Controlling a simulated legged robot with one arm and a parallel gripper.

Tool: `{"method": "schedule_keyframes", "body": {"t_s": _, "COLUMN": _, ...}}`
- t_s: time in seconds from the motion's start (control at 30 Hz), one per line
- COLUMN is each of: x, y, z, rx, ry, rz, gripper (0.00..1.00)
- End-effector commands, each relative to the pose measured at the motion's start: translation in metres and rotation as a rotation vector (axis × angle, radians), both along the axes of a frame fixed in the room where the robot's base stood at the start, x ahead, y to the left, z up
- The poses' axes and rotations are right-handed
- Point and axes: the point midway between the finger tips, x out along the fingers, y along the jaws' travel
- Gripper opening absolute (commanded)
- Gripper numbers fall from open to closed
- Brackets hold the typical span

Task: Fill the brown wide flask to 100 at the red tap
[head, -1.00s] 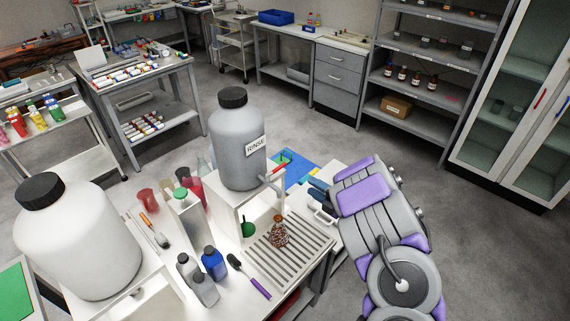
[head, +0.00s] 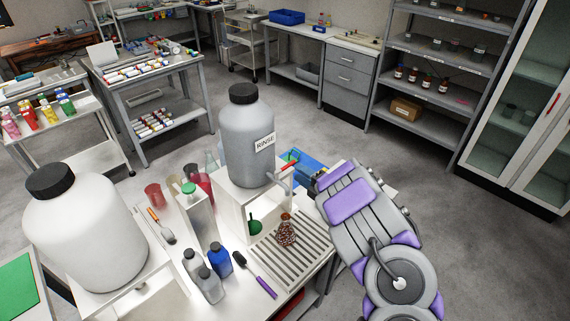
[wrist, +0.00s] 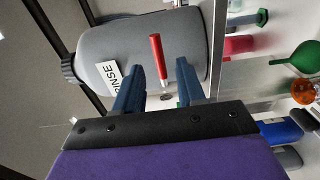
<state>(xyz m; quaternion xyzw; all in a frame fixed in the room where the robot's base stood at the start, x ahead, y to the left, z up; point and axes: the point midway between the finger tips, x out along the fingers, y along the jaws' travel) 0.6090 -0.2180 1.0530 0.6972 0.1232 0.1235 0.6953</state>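The brown wide flask (head: 286,231) stands upright on the slatted drain grate (head: 305,262), below the tap of the grey RINSE carboy (head: 247,140). The flask also shows at the right edge of the wrist view (wrist: 304,92). I cannot read its fill level. The red tap lever (head: 288,167) sits at the carboy's lower right side. In the wrist view the red lever (wrist: 157,55) shows between the two blue fingertips of my gripper (wrist: 157,68). My gripper is open, and I see no contact with the lever.
A blue bottle (head: 219,260), grey bottles and a purple-handled brush (head: 262,286) lie or stand in front. A large white carboy (head: 82,235) is at left.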

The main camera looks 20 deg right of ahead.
Motion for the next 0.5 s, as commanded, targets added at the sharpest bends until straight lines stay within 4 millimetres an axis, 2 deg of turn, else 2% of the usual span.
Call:
{"method": "schedule_keyframes", "body": {"t_s": 0.2, "x": 0.040, "y": 0.015, "z": 0.001, "rx": -0.001, "ry": -0.004, "rz": 0.002, "gripper": 0.39}}
{"method": "schedule_keyframes", "body": {"t_s": 0.5, "x": 0.073, "y": 0.027, "z": 0.000, "rx": 0.001, "ry": -0.003, "rz": 0.001, "gripper": 0.39}}
